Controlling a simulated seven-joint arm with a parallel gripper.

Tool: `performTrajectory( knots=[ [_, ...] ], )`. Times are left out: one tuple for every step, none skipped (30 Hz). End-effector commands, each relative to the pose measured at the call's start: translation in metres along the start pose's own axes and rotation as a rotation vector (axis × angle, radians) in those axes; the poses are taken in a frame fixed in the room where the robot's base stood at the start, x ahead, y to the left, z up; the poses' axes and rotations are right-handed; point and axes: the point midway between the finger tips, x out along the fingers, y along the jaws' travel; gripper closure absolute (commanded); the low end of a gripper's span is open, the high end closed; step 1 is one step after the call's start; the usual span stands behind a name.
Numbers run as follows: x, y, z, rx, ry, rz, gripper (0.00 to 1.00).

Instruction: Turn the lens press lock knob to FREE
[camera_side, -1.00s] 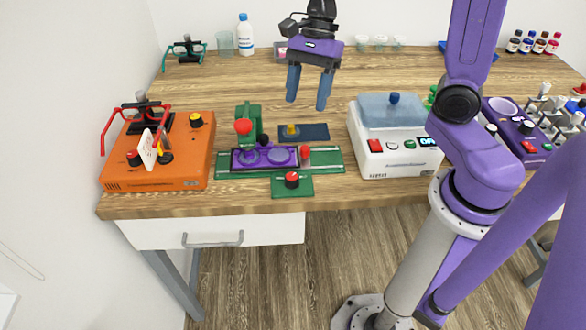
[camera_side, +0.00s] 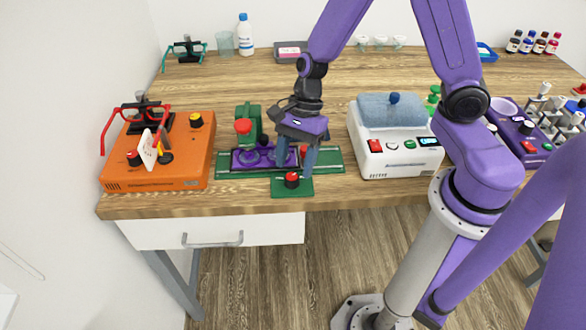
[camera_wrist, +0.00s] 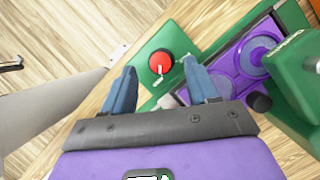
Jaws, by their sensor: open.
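The lens press is green with a purple plate (camera_side: 240,157); its round recesses show in the wrist view (camera_wrist: 235,68). The lock knob (camera_side: 292,180) is red on top and sits on a small green plate (camera_side: 279,190) at the front. In the wrist view the knob (camera_wrist: 161,60) has a white pointer line aimed toward my gripper. No FREE label is readable. My gripper (camera_side: 294,166) is open and empty, pointing down above the knob. In the wrist view the knob lies between and slightly beyond its blue fingertips (camera_wrist: 160,72). I cannot tell whether they touch it.
A red-topped lever (camera_side: 243,126) stands behind the plate. An orange box (camera_side: 190,150) with red-framed glasses (camera_side: 104,136) is at left. A white machine with a blue-grey lid (camera_side: 375,108) stands at right. The wood table's front edge runs close to the knob.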

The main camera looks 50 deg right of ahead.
Motion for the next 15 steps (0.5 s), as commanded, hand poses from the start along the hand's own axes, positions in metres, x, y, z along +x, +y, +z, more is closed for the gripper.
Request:
performTrajectory(
  knots=[
    [0.006, 0.0, 0.0, 0.0, 0.0, 0.002, 0.41],
    [0.009, 0.0, 0.0, 0.0, -0.001, 0.001, 0.41],
    [0.013, 0.0, 0.0, 0.0, -0.001, 0.002, 0.41],
    [0.015, 0.0, 0.0, -0.001, -0.002, 0.001, 0.41],
    [0.017, 0.0, 0.0, -0.001, -0.001, 0.001, 0.41],
    [0.02, 0.0, 0.0, 0.001, -0.001, 0.0, 0.41],
    [0.021, 0.0, 0.0, 0.0, -0.001, 0.0, 0.41],
    [0.023, 0.0, 0.0, -0.001, 0.0, -0.001, 0.41],
    [0.024, -0.001, 0.0, -0.001, 0.0, -0.001, 0.41],
    [0.025, 0.0, 0.0, 0.0, 0.0, -0.001, 0.41],
    [0.026, 0.0, 0.0, 0.0, 0.0, -0.001, 0.41],
    [0.026, 0.0, 0.0, 0.0, 0.0, -0.001, 0.41],
    [0.026, 0.0, 0.0, 0.0, 0.0, -0.001, 0.41],
    [0.027, 0.0, 0.0, 0.0, 0.0, -0.001, 0.41],
    [0.027, 0.0, 0.0, -0.001, 0.0, -0.001, 0.41]
  ],
)
